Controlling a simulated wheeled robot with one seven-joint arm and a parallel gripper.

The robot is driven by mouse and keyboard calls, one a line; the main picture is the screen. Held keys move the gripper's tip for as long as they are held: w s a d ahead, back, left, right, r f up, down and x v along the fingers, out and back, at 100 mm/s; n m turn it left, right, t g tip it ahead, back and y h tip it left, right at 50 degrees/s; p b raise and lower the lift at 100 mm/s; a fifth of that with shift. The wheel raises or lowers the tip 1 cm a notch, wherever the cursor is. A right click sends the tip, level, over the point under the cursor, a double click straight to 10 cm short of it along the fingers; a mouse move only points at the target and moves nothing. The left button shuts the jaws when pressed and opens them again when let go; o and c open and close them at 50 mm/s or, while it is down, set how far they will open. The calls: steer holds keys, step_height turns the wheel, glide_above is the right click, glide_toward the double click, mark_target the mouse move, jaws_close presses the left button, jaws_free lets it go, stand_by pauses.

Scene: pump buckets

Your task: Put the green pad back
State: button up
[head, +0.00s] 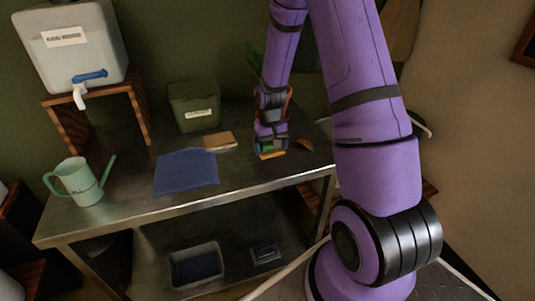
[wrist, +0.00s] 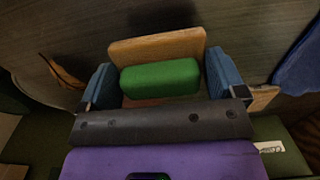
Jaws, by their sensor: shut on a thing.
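The green pad (wrist: 160,78) sits between the two blue fingers of my gripper (wrist: 160,68) in the wrist view. A wooden piece (wrist: 155,46) shows along and under the pad, also between the fingers; I cannot tell whether the two are joined. In the head view my gripper (head: 270,148) is low over the right part of the metal table (head: 235,170), with a bit of green and the wooden piece (head: 272,155) at its tips. The gripper is shut on the pad. The gap to the tabletop is too small to tell.
Left of my gripper are a tan block (head: 220,140), a blue cloth (head: 187,172) and a green bin (head: 194,107). A brown leaf-like piece (head: 304,144) lies to the right. A watering can (head: 80,182) and a water tank (head: 72,45) stand farther left.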

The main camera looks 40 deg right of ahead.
mark_target(268, 154)
steer(key=shift+w+a, duration=0.3)
steer(key=shift+w, duration=0.05)
steer(key=shift+f, duration=1.8)
steer(key=shift+f, duration=0.15)
steer(key=o, duration=0.5)
steer(key=shift+o, duration=0.2)
